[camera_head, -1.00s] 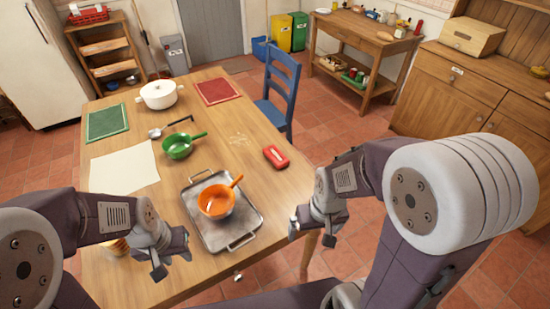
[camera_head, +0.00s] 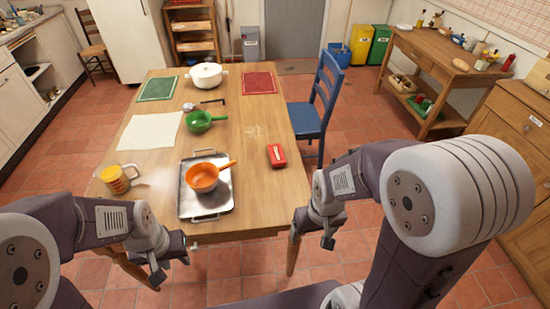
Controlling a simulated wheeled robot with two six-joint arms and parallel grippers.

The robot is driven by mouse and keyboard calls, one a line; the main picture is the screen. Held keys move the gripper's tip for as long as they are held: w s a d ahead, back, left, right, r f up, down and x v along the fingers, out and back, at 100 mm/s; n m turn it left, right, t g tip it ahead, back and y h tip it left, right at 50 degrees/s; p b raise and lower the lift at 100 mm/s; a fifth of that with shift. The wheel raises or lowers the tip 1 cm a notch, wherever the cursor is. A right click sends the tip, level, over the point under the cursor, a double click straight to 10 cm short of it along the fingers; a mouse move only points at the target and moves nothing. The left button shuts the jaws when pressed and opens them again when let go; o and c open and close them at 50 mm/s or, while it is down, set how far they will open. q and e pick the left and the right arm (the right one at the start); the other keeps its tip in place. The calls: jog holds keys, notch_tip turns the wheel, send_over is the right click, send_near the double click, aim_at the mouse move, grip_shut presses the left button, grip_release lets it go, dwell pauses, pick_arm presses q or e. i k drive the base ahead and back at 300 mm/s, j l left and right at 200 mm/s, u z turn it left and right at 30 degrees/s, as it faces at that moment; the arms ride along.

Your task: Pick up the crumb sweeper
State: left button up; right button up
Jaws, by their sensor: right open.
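The crumb sweeper looks to be the red block-shaped object (camera_head: 276,155) lying on the wooden table near its right edge. A pale patch of crumbs (camera_head: 253,132) lies just behind it. My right gripper (camera_head: 312,238) is open and empty, in front of the table's near right corner and apart from the sweeper. My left gripper (camera_head: 172,266) has its fingers apart with nothing between them, in front of the table's near edge. Neither gripper touches anything on the table.
The table (camera_head: 240,215) also bears a metal tray (camera_head: 221,195) with an orange pan (camera_head: 203,178), a yellow mug (camera_head: 115,181), a green pan (camera_head: 199,122) and a white pot (camera_head: 206,75). A blue chair (camera_head: 318,105) stands at its right side.

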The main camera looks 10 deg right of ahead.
aim_at(277, 157)
jog(key=l+u, duration=0.2)
jog(key=l, duration=0.2)
jog(key=l+u, duration=0.2)
jog(key=l, duration=0.25)
jog(key=k+l+u, duration=0.2)
jog(key=l, duration=0.2)
jog(key=l+u, duration=0.2)
jog(key=l, duration=0.2)
jog(key=k+l+u, duration=0.2)
jog(key=l, duration=0.15)
jog(key=k+l+u, duration=0.2)
jog(key=l, duration=0.15)
jog(key=i+l+u, duration=0.2)
jog(key=l+u, duration=0.15)
jog(key=l, duration=0.15)
jog(key=i+l+u, duration=0.1)
jog(key=l+u, duration=0.65)
jog(key=l, duration=0.3)
jog(key=i+l+u, duration=0.4)
jog(key=k+l, duration=0.05)
